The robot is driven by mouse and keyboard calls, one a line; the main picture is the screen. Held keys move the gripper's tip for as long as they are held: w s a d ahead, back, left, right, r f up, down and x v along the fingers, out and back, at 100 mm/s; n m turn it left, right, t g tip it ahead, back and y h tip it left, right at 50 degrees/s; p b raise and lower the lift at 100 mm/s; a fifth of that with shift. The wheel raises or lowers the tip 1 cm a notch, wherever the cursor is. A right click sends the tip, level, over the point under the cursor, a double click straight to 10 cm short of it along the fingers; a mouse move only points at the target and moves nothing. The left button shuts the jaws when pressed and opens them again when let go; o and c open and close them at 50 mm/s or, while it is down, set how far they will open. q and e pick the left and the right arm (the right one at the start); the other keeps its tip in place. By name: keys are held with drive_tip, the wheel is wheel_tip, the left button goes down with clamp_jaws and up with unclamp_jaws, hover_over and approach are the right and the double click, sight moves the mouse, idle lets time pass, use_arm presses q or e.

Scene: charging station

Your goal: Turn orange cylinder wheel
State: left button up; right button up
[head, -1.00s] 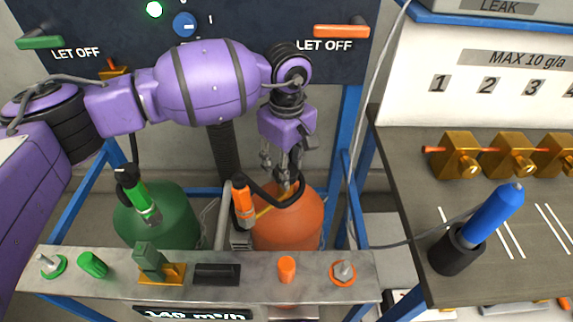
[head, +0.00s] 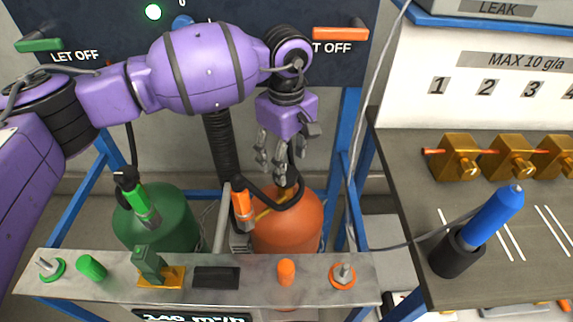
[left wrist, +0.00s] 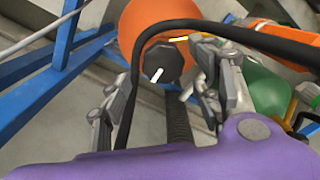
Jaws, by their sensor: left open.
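The orange cylinder (head: 300,228) stands behind the front metal panel in the head view. Its wheel, a dark faceted knob with a white mark (left wrist: 165,62), shows on top of it in the left wrist view, where the orange cylinder (left wrist: 133,30) is at the upper middle. A black hose crosses near the knob. My left gripper (head: 270,172) is open and empty above the cylinder in the head view. In the left wrist view its fingers (left wrist: 165,95) are spread, with the knob beyond and between them, apart from both. My right gripper is in neither view.
A green cylinder (head: 177,220) stands left of the orange one. An orange-handled torch (head: 242,204) and the black hose (head: 262,190) are close to the gripper. Blue frame posts (head: 346,150) and the metal panel (head: 225,258) bound the space; a bench (head: 400,160) is at right.

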use_arm(q)
wheel_tip(320, 180, up, 9)
idle(0.6)
